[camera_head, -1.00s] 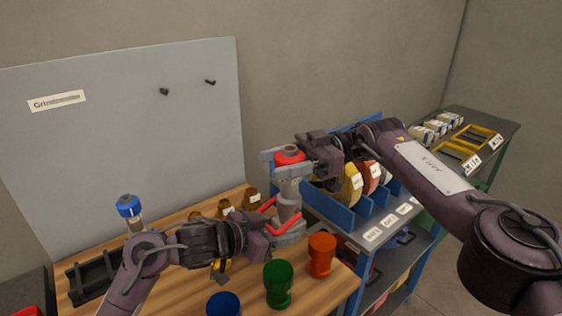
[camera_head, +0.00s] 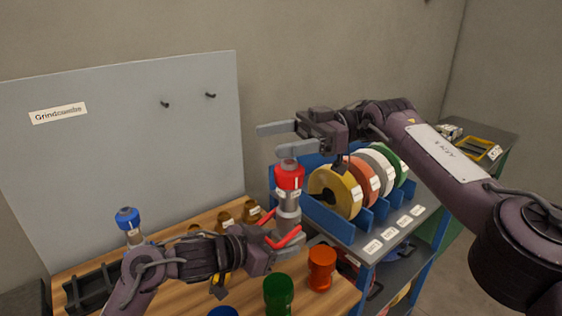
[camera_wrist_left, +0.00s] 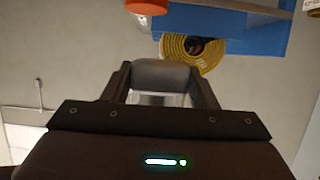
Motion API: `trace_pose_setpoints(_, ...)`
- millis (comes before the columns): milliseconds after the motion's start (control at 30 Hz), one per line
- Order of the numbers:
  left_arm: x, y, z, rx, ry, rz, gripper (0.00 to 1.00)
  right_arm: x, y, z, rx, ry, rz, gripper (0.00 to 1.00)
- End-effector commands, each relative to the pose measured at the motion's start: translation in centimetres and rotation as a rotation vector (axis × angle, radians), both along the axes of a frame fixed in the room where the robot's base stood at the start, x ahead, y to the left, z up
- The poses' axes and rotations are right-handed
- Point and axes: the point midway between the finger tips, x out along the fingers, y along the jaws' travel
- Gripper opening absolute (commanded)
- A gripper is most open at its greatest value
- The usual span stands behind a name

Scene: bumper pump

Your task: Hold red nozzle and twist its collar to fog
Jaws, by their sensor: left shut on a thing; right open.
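The nozzle (camera_head: 288,203) stands upright, with a grey body, a red collar (camera_head: 289,177) at its top and red handle parts low down. My left gripper (camera_head: 284,243) is shut on its lower part above the workbench and hides some of it. My right gripper (camera_head: 272,141) is open and empty just above the collar, its fingers pointing left. In the left wrist view, a grey piece (camera_wrist_left: 160,75) shows between the dark gripper parts; I cannot tell whether it is the nozzle.
Orange (camera_head: 321,268) and green (camera_head: 278,294) cups stand on the wooden workbench (camera_head: 325,299). A blue-topped nozzle (camera_head: 129,218) and a black rack (camera_head: 90,290) are at left. A blue rack (camera_head: 345,224) with several coloured rolls stands behind at right. A grey board (camera_head: 120,150) is at the back.

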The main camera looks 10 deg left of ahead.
Motion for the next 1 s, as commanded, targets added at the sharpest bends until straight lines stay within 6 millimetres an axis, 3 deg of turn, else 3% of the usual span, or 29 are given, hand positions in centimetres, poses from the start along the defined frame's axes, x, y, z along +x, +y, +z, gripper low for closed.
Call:
trace_pose_setpoints(200, 0.0, 0.0, 0.2, -0.002, -0.005, 0.001, 0.08, 0.0, 0.1, 2.2, -0.001, -0.001, 0.0, 0.72)
trace_pose_setpoints(600, 0.0, 0.0, 0.2, -0.003, -0.006, 0.001, 0.08, 0.0, 0.1, 2.5, 0.001, 0.006, 0.001, 0.72)
trace_pose_setpoints(767, 0.0, 0.0, 0.2, -0.003, -0.006, 0.001, 0.08, -0.8, 1.1, 3.1, 0.021, 0.066, 0.012, 0.72)
trace_pose_setpoints(1000, 0.0, 0.0, 0.2, -0.003, -0.006, 0.001, 0.08, -3.8, 3.8, 7.8, 0.103, 0.28, 0.057, 0.72)
